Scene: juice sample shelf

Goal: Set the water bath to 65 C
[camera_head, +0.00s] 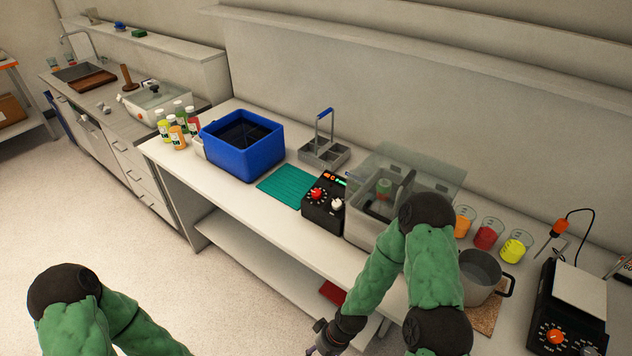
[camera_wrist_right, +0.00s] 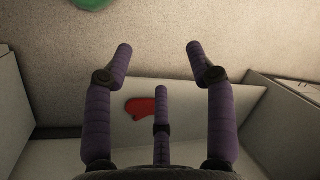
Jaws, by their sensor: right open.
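The water bath (camera_head: 369,224) stands on the bench, a grey tank with a clear lid raised at the back. Its black control box (camera_head: 324,204) is on its left side, with a red knob, a pale knob and a small lit display too small to read. My right arm covers part of the tank's right side. My right gripper (camera_head: 322,349) is low in front of the bench, away from the controls. In the right wrist view its purple fingers (camera_wrist_right: 158,60) are spread and empty. My left arm shows at the lower left, but its gripper is out of frame.
A blue crate (camera_head: 228,161), a green mat (camera_head: 287,186) and a metal caddy (camera_head: 325,153) stand left of the bath. Right are beakers (camera_head: 486,234), a pot (camera_head: 480,272) and a black hotplate (camera_head: 560,325). A red item (camera_wrist_right: 140,108) lies under the bench.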

